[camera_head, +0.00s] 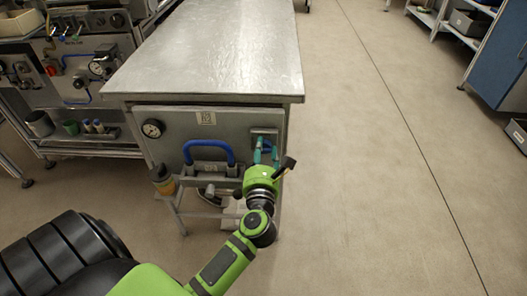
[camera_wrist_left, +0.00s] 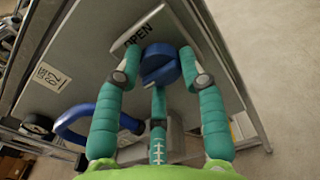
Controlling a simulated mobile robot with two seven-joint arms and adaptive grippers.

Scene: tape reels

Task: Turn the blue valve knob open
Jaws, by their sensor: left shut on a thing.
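The blue valve knob (camera_wrist_left: 160,66) sits on the front panel of a metal cabinet, just below a plate with the word OPEN (camera_wrist_left: 136,36). My left gripper (camera_wrist_left: 157,82) has its teal fingers around the knob, one on each side and one below, and is shut on it. In the head view my left gripper (camera_head: 266,152) reaches the right end of the cabinet front (camera_head: 222,121), and the knob is hidden there behind the fingers. My right gripper is not in view.
A blue handle (camera_head: 208,147) sticks out left of the knob; it also shows in the left wrist view (camera_wrist_left: 75,122). A gauge (camera_head: 153,128) is further left. The metal tabletop (camera_head: 215,45) overhangs the panel. Open floor (camera_head: 350,150) lies to the right.

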